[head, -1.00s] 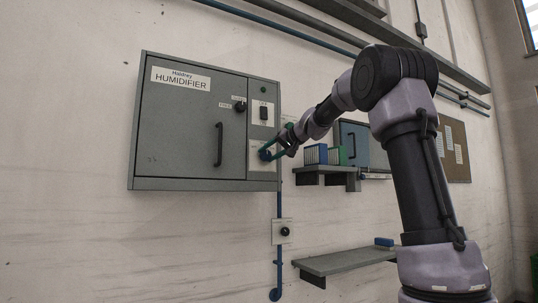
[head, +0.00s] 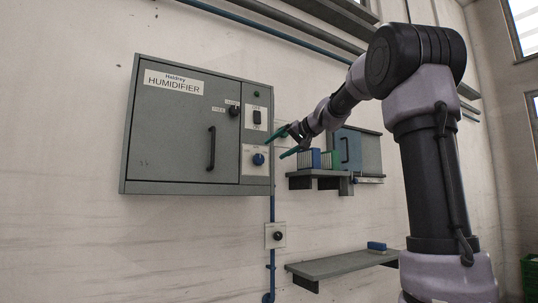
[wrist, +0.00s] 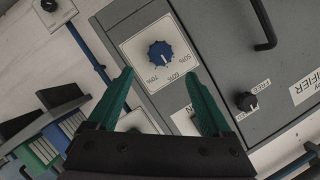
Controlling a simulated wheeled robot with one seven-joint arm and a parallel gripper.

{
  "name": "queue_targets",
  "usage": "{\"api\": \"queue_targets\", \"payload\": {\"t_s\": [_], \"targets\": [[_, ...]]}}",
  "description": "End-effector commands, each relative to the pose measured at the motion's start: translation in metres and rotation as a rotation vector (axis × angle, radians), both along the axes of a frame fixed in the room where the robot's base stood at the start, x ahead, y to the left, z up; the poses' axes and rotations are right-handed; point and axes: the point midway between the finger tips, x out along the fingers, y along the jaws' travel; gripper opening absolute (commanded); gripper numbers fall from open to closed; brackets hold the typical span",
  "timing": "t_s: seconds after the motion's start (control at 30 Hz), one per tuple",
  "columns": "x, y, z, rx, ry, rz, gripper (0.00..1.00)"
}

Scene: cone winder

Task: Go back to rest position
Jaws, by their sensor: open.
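My gripper (head: 281,145) is open and empty, with green fingers, just right of the humidifier cabinet (head: 165,185) in the head view. In the wrist view my gripper (wrist: 165,100) has its two fingers spread wide, with the blue humidity knob (wrist: 160,54) beyond and between them, not touched. The blue knob also shows in the head view (head: 258,159) on the cabinet's right panel.
A shelf (head: 318,179) with blue, white and green upright items stands right of the cabinet, close below my gripper. A blue-grey wall box (head: 366,152) is behind it. A lower shelf (head: 340,265) holds a small blue object (head: 377,246). Blue pipes run along the wall.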

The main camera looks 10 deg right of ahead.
Motion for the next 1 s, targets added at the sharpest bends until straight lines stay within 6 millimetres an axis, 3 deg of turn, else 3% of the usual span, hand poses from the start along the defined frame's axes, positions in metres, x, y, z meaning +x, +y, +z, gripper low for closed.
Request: {"api": "queue_targets", "payload": {"t_s": [0.2,0.77,0.87,0.97,1.0], "targets": [[-0.016,-0.010,0.006,0.001,0.001,0.000,0.83],[-0.018,-0.010,0.006,0.000,0.002,0.000,0.83],[-0.033,-0.006,-0.004,-0.006,0.034,-0.004,0.83],[-0.071,0.002,-0.032,-0.024,0.113,-0.016,0.83],[-0.092,0.006,-0.047,-0.035,0.155,-0.025,0.83]]}}
